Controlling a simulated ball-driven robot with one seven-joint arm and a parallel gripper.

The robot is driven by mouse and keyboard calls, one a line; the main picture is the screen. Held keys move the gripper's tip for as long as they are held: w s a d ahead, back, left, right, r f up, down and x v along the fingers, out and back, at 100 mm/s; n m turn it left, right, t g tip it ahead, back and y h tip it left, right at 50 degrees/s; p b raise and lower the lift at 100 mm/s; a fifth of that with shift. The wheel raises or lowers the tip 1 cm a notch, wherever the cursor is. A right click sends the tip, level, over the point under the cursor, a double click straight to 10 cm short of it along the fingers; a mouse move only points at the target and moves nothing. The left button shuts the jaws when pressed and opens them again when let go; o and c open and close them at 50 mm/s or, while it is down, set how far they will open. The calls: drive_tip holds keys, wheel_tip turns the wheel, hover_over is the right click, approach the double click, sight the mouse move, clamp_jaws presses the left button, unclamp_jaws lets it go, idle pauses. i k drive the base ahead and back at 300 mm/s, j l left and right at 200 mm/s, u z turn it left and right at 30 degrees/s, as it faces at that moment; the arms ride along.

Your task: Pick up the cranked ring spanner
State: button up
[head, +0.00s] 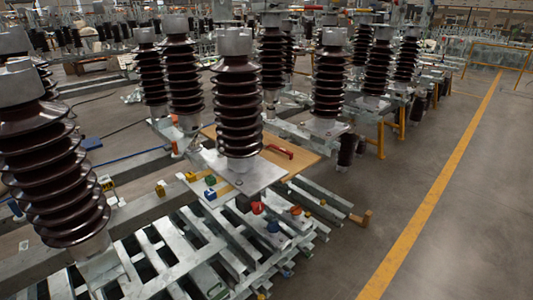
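A long, thin red object (279,151) lies on the tan wooden board (305,160), just right of the central brown insulator (238,110). It is bent or raised at its ends and could be the cranked ring spanner, but it is too small to tell for sure. My gripper is not in this view. The insulator hides part of the board.
Tall ribbed insulators, such as the large one at the left (45,165), crowd the steel frames. Small coloured pieces, including a red one (257,208) and a blue one (273,226), sit near the board. Open grey floor (470,200) with a yellow line lies right.

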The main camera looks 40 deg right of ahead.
sight(291, 154)
drive_tip(key=i+l+u, duration=0.1)
drive_tip(key=l+u, duration=0.45)
drive_tip(key=u, duration=0.25)
drive_tip(key=l+u, duration=0.25)
drive_tip(key=l, duration=0.95)
drive_tip(key=l+u, duration=0.3)
drive_tip(key=l, duration=0.9)
drive_tip(key=k, duration=0.05)
